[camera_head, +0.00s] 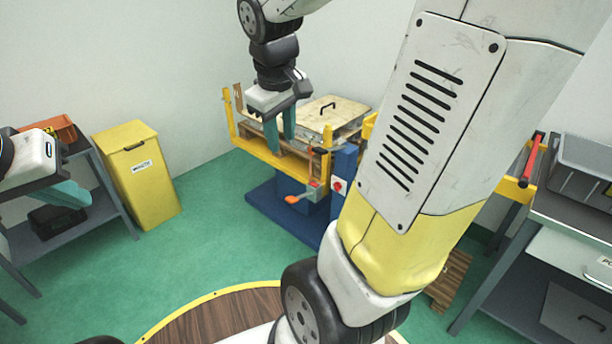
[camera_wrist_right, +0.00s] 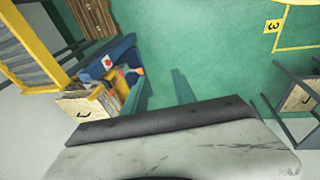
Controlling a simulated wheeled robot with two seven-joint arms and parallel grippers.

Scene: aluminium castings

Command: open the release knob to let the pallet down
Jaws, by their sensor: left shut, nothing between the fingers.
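A blue lift with a yellow frame (camera_head: 262,158) carries a wooden pallet (camera_head: 296,146) and a pale lidded box (camera_head: 335,112) with a black handle. On its front are an orange knob (camera_head: 292,199) and a red knob on a white plate (camera_head: 337,185); which one is the release knob is unclear. Both also show in the right wrist view, orange (camera_wrist_right: 139,71) and red (camera_wrist_right: 107,63). My right gripper (camera_head: 281,144) is open and empty, apparently above the pallet's front side and away from both knobs. My left gripper (camera_head: 86,200) is shut and empty at far left.
A yellow bin (camera_head: 140,172) stands left of the lift. A grey shelf (camera_head: 112,195) with an orange tray is at left. Another grey shelf (camera_head: 575,222) with trays is at right. Green floor in front of the lift is clear. My arm hides the lift's right side.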

